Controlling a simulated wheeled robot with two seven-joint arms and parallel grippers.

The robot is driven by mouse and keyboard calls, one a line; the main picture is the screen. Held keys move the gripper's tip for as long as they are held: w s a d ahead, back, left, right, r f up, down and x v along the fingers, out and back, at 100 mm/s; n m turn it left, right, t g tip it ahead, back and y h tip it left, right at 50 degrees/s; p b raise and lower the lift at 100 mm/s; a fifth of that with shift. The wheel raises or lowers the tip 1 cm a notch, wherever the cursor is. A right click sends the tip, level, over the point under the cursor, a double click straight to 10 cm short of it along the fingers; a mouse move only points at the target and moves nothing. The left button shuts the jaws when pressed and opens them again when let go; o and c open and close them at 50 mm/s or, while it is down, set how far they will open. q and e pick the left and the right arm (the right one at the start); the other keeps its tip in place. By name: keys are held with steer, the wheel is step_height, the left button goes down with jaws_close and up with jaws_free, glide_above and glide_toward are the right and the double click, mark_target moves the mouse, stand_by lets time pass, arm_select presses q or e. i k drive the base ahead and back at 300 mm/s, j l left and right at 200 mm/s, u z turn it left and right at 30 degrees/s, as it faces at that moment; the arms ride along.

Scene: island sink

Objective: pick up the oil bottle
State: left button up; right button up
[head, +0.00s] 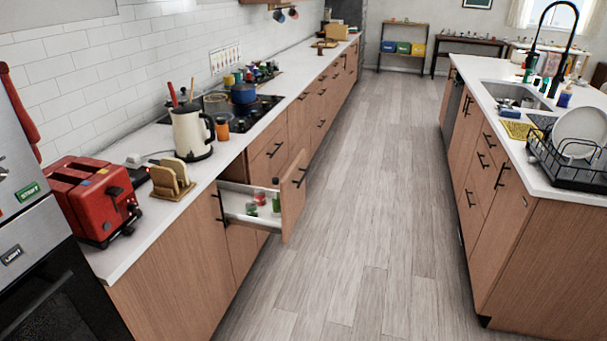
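An open drawer (234,190) sticks out from the left-hand cabinets into the aisle. Inside it stand a few small containers. One is an upright bottle with a dark cap (276,198), near the drawer's front panel; it may be the oil bottle, but it is too small to be sure. Beside it are a small red-topped jar (260,197) and a greenish container (252,209). The drawer's front panel (293,195) stands at the aisle side of them. Neither of my grippers shows in the head view.
The left counter holds a red toaster (92,198), a toast rack (170,178), a cream kettle (190,132) and a hob with a blue pot (243,93). The right island has a sink (515,97) and a dish rack (570,150). The wooden floor (370,200) between is clear.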

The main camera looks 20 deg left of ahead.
mark_target(276, 209)
steer(key=i+u, duration=0.15)
steer(key=i, duration=0.55)
steer(key=i+l+u, duration=0.2)
steer(key=i, duration=0.5)
steer(key=i+j+u, duration=0.1)
steer(key=i+u, duration=0.2)
steer(key=i, duration=0.4)
steer(key=i+u, duration=0.35)
steer(key=i, duration=0.35)
steer(key=i+l+u, duration=0.1)
steer(key=u, duration=0.6)
steer(key=i, duration=0.05)
